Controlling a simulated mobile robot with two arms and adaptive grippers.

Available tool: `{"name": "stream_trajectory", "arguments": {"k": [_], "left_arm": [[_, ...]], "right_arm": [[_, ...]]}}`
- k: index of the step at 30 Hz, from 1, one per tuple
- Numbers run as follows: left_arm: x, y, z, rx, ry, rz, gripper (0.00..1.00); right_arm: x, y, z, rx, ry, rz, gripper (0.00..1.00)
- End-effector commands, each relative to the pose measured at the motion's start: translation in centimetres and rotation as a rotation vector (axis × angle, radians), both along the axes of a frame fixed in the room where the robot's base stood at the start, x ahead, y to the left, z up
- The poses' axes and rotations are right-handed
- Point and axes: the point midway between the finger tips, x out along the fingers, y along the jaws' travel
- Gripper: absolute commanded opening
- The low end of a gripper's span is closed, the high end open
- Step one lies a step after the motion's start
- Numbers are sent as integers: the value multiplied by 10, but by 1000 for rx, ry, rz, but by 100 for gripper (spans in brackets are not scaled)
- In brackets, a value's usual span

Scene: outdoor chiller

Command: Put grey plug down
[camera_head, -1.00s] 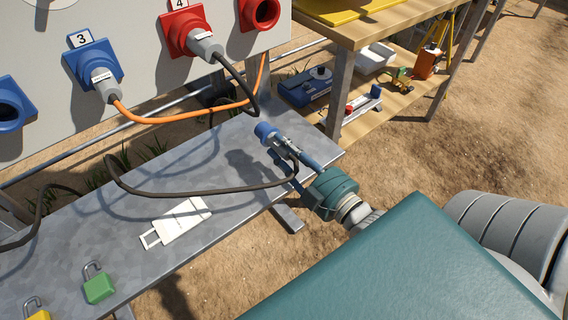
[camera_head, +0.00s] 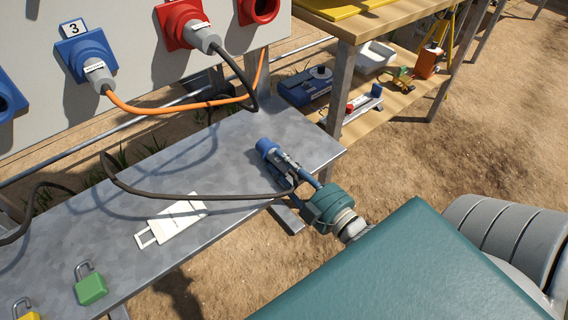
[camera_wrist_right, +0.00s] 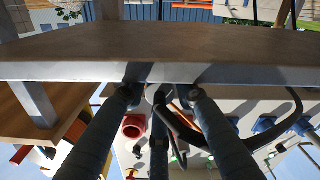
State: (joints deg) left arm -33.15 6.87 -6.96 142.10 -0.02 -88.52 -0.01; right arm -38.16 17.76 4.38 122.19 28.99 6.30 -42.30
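In the right wrist view the fingers (camera_wrist_right: 158,95) stand around a light grey part, mostly hidden between the fingertips, at the table edge (camera_wrist_right: 60,71). My left gripper is not in view.
A white tag (camera_head: 172,220), a green padlock (camera_head: 91,289) and a yellow padlock (camera_head: 25,312) lie on the table. The cable (camera_head: 200,196) loops across it. Behind stands a panel with blue and red sockets (camera_head: 85,52). A wooden shelf (camera_head: 350,125) stands at right.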

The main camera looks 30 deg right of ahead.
Motion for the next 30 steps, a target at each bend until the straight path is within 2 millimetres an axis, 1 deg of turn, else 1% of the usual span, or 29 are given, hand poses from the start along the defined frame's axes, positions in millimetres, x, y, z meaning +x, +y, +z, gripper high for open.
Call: {"name": "stream_trajectory", "arguments": {"k": [1,2,10,13,17,20,24,27,30], "left_arm": [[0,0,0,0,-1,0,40],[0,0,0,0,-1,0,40],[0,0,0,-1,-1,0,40],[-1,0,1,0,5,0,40],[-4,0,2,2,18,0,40],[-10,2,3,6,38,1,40],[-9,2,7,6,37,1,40],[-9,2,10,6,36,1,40],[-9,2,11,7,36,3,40]], "right_arm": [[0,0,0,0,0,0,39],[0,0,0,0,0,0,44],[0,0,0,0,1,1,44],[-1,0,3,1,1,0,44],[-20,-2,2,-1,6,0,44],[-42,-3,2,-1,8,0,44],[-73,-6,2,-1,8,0,44],[-92,-7,3,1,6,1,44],[-106,-8,2,1,5,-1,44]]}}
